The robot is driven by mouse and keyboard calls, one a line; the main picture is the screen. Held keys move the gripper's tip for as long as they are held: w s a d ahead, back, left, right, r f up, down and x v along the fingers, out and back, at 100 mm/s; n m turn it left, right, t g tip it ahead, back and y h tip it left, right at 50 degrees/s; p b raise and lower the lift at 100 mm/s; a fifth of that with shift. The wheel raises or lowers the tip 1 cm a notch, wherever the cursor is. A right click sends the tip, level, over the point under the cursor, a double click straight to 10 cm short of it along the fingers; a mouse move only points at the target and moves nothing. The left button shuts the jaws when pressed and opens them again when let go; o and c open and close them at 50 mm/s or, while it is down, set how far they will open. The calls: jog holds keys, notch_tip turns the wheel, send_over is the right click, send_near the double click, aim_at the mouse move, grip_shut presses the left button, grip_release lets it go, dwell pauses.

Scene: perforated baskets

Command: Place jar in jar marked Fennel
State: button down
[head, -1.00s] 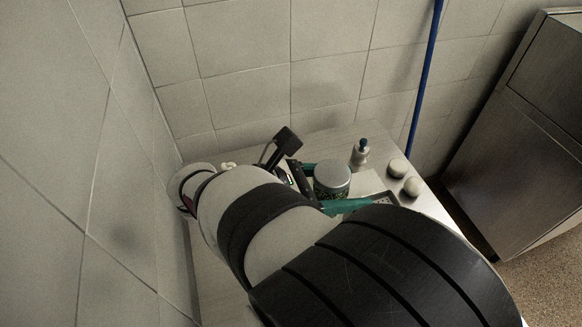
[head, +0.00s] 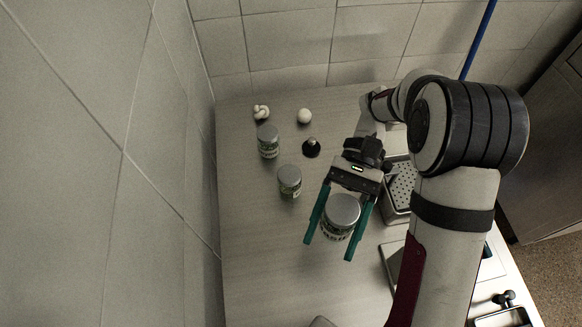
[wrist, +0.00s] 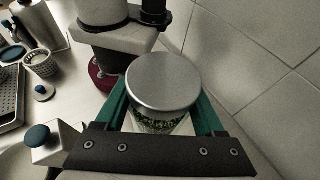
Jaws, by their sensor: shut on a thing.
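My gripper (head: 329,249) is shut on a jar (head: 340,212) with a flat silver lid and a green-patterned label. Its green fingers lie on either side of the jar. The wrist view shows the held jar's lid (wrist: 163,80) from above, with part of the label below it; I cannot read the label. In the head view, two similar jars stand on the table to the left: a farther jar (head: 268,142) and a nearer jar (head: 289,182). Their label words are too small to read, so I cannot tell which says Fennel.
A perforated metal basket (head: 391,207) stands right of my gripper, partly hidden by my arm. A white ball (head: 304,116), a white knotted piece (head: 261,112) and a dark round item (head: 311,148) lie at the back. The table's left front is mostly clear.

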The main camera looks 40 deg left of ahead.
jog(key=w+a+r+m+t+y, duration=0.45)
jog(key=w+m+t+y, duration=0.2)
jog(key=m+y, duration=0.2)
jog(key=w+a+r+m+t+y, duration=0.3)
jog(key=w+r+m+t+y, duration=0.2)
jog(key=w+m+y, duration=0.4)
jog(key=h, duration=0.2)
send_over(289, 184)
jog(key=w+a, duration=0.2)
jog(key=a, duration=0.2)
jog(key=shift+m+g+y, duration=0.25)
jog(key=shift+m+g, duration=0.1)
jog(key=f, duration=1.2)
jog(key=shift+s+f, duration=0.1)
jog(key=shift+s, duration=0.15)
notch_tip(289, 184, down, 3)
jog(key=shift+a+f, duration=0.1)
jog(key=shift+f, duration=0.45)
